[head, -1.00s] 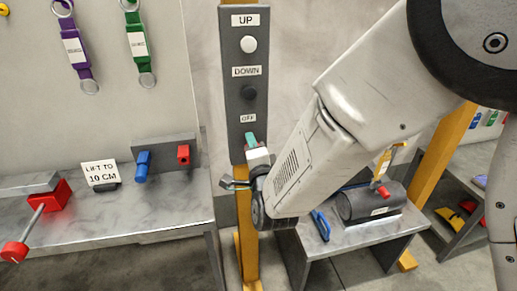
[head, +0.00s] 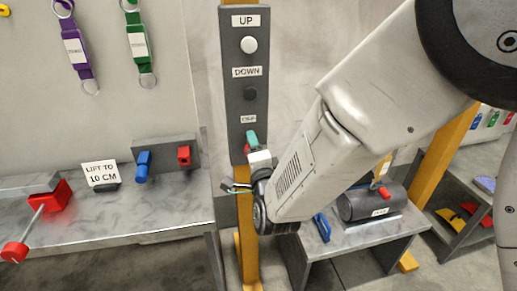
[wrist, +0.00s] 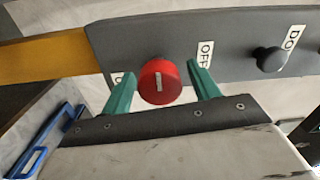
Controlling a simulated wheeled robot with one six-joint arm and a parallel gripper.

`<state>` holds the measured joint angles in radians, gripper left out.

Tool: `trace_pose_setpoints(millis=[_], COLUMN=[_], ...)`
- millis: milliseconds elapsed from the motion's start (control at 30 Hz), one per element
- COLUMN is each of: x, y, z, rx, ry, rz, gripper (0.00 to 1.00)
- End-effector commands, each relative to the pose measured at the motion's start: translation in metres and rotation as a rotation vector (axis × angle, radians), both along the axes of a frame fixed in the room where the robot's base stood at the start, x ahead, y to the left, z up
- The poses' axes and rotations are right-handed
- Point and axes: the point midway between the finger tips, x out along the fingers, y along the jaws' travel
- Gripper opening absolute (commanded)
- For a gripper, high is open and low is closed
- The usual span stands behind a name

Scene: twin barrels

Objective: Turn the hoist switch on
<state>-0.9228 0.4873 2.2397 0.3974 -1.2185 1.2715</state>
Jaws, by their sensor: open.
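The hoist switch is a red round knob (wrist: 160,82) with a white mark running up and down in the wrist view. It sits on the dark grey control panel (head: 246,55), below the OFF label (wrist: 205,55). A second label (wrist: 118,78) on the knob's other side is mostly hidden by a finger. My gripper (wrist: 161,92) is open, its two green fingers on either side of the knob. Gaps show between fingers and knob in the wrist view. In the head view my gripper (head: 243,163) is at the panel's lower end and mostly hides the knob.
The panel also bears a white UP button (head: 249,45) and a black DOWN button (head: 250,94). A left bench (head: 150,215) holds a blue and red fixture and a sign. A right bench (head: 350,238) holds a dark cylinder (head: 372,203) and a blue handle (head: 322,227).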

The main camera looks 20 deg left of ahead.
Motion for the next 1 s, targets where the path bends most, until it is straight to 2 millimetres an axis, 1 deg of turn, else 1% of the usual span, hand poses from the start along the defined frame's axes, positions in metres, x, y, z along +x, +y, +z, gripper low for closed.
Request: trace_pose_setpoints(millis=[33,200,300,400,533,833,867,933,967,1000], x=[-0.008,-0.033,-0.045,-0.052,-0.057,-0.057,-0.057,-0.058,-0.06,-0.064], y=[-0.003,-0.019,-0.028,-0.034,-0.037,-0.037,-0.037,-0.035,-0.033,-0.032], z=[0.0,-0.001,-0.002,-0.002,-0.003,-0.003,-0.005,-0.019,-0.028,-0.043], rx=[-0.001,0.0,0.0,0.001,0.001,-0.014,-0.036,-0.118,-0.166,-0.244], ry=[0.0,0.0,0.0,0.0,0.001,-0.008,-0.005,0.023,0.043,0.075], rz=[0.003,0.002,0.001,-0.001,-0.002,-0.003,-0.001,0.014,0.028,0.052], gripper=[0.61,0.61,0.61,0.61,0.61,0.61,0.61,0.61,0.61,0.61])
